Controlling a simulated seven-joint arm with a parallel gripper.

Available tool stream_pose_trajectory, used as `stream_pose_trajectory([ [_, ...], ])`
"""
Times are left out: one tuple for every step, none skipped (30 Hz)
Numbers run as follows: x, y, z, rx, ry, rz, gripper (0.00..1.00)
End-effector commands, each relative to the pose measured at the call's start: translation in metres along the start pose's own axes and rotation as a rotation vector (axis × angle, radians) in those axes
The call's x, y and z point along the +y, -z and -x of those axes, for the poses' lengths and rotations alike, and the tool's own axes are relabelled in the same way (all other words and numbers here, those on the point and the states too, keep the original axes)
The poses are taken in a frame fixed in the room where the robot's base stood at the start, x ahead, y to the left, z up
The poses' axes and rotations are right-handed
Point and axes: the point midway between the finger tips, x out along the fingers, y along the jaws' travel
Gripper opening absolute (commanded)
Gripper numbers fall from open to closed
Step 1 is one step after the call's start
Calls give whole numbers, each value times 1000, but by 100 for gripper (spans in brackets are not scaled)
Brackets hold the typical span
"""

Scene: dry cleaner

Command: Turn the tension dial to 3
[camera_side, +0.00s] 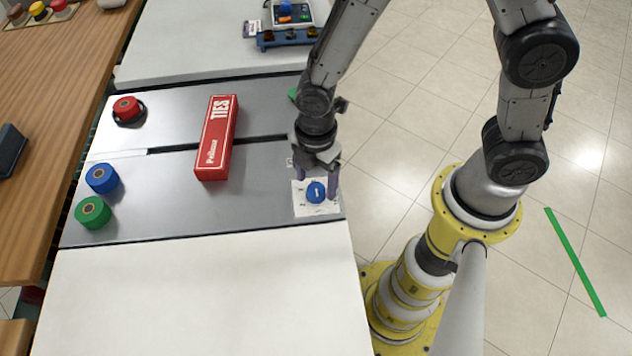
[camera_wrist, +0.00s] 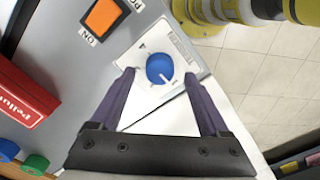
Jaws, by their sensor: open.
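The tension dial (camera_side: 316,191) is a blue knob with a white pointer line, set on a white scale plate (camera_side: 301,207) at the right edge of the grey panel. In the wrist view the dial (camera_wrist: 160,69) lies between and just beyond my fingertips, its pointer toward the lower right. My gripper (camera_side: 319,183) points down over the dial. In the wrist view my gripper (camera_wrist: 160,80) is open, one purple finger on each side of the knob, with visible gaps. Nothing is held.
An orange rocker switch (camera_wrist: 103,16) is beside the dial plate. A red TIES box (camera_side: 216,138) lies on the panel. Red (camera_side: 126,108), blue (camera_side: 102,178) and green (camera_side: 93,212) spools are at the left. The white surface (camera_side: 200,300) in front is clear.

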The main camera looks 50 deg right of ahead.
Motion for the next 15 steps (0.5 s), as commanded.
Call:
stream_pose_trajectory([
  [0,0,-6,-1,3,0,79],
  [0,0,-8,-1,2,0,79],
  [0,0,-11,0,1,0,79],
  [0,0,-13,0,1,0,79],
  [0,0,-14,0,1,0,79],
  [0,0,-15,0,1,0,79],
  [0,0,-16,0,1,0,79],
  [0,0,-16,0,0,0,79],
  [0,0,-17,0,0,0,79],
  [0,0,-17,0,-1,0,79],
  [0,0,-17,1,-1,0,79],
  [0,0,-17,1,-1,0,79],
  [0,0,-17,1,-1,0,79],
  [0,0,-16,1,-1,0,79],
  [0,0,-16,1,-1,0,78],
])
